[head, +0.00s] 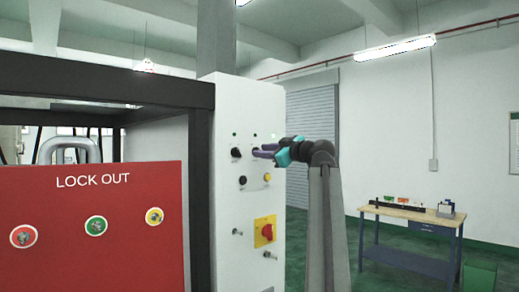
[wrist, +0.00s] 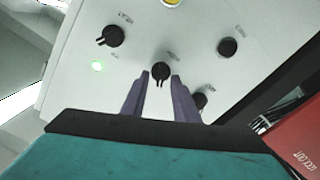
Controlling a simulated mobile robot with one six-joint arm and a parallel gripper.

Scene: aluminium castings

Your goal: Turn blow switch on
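The white control panel (head: 240,215) carries several black knobs, and their labels are too small to read, so I cannot tell which one is the blow switch. My gripper (head: 252,153) reaches the upper part of the panel from the right. In the wrist view my gripper (wrist: 160,88) has its two purple fingers apart, with a black knob (wrist: 160,71) between and just past the tips. I cannot tell whether they touch it. Another black knob (wrist: 110,37) is at the upper left, one (wrist: 228,46) at the right, and one (wrist: 200,99) is partly hidden behind the right finger.
A small green light (wrist: 97,66) glows on the panel. A yellow button (head: 267,177) and a red switch on a yellow plate (head: 265,231) sit lower down. A red lock out board (head: 90,255) stands left. A workbench (head: 410,215) is at the far right.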

